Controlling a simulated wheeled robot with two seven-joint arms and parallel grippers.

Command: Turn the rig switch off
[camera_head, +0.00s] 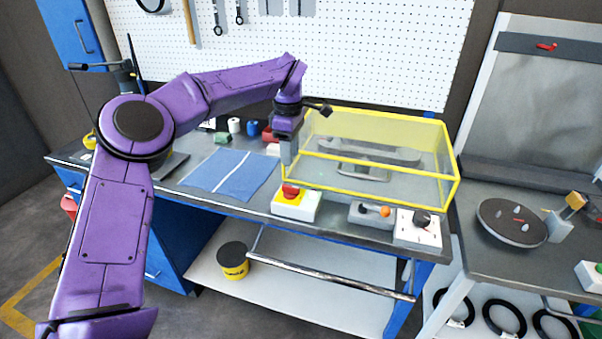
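Several controls stand along the front edge of the workbench. A white and yellow box with a red push button (290,191) is at the left of them. A grey lever box with an orange knob (372,212) is in the middle. A white box with a black rotary knob (419,220) is at the right. I cannot tell from a label which one is the rig switch. My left gripper (289,170) points down just above and behind the red button. Its fingers show as one narrow block, so its opening is unclear. Contact with the button is not clear. My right gripper is not in view.
A yellow-framed clear guard (448,150) covers a grey rig behind the controls. A blue mat (232,174) lies left on the bench (340,232). A turntable (511,222) stands on the right table. A pegboard (390,45) with tools is behind.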

